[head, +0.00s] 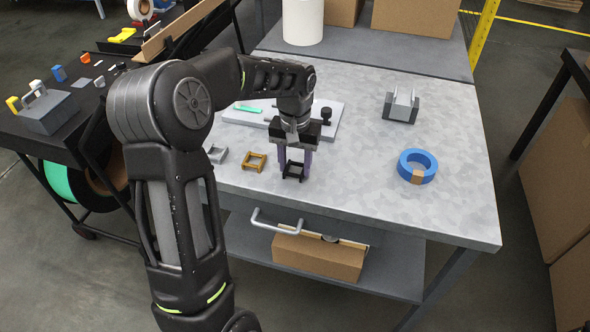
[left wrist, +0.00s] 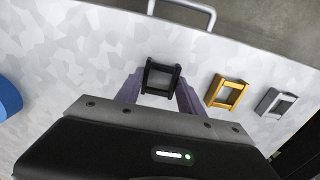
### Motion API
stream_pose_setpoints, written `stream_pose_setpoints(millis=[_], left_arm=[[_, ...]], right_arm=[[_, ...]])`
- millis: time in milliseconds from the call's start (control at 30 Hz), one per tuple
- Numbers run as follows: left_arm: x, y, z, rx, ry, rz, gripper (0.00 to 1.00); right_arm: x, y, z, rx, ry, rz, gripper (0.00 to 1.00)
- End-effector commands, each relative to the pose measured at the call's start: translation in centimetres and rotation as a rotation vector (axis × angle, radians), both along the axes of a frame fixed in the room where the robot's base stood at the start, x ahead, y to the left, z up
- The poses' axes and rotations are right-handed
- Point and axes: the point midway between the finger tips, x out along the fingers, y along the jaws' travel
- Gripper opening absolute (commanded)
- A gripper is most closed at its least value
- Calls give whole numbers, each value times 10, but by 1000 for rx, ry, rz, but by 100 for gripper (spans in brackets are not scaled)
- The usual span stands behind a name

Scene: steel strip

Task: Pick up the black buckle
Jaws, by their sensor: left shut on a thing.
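The black buckle (head: 293,171) is a small open frame at the front of the grey steel table, the rightmost of a row of buckles. It also shows in the left wrist view (left wrist: 160,78). My left gripper (head: 294,168) points down over it, with one purple finger on each side. In the left wrist view the fingers (left wrist: 160,88) are shut on the buckle's two sides. I cannot tell whether the buckle still touches the table. My right gripper is not in view.
A yellow buckle (head: 254,162) and a grey buckle (head: 217,154) lie to the left. A light plate with a black knob (head: 326,114) is behind. A blue tape roll (head: 417,166) and a grey holder (head: 401,106) stand at right. The front right tabletop is clear.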

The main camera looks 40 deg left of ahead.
Motion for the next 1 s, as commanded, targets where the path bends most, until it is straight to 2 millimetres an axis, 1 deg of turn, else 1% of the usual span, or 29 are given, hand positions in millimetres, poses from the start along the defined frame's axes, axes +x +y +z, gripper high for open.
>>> stream_pose_setpoints(millis=[33,67,433,667,767,867,1000], left_arm=[[0,0,0,0,0,0,37],[0,0,0,0,0,0,35],[0,0,0,0,0,0,5],[0,0,1,0,0,0,5],[0,0,5,0,-1,0,5],[1,0,16,1,-2,0,5],[1,0,41,1,-4,0,5]], right_arm=[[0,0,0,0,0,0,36],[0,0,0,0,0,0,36],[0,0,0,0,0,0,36],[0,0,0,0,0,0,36],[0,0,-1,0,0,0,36],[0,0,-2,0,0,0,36],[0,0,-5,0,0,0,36]])
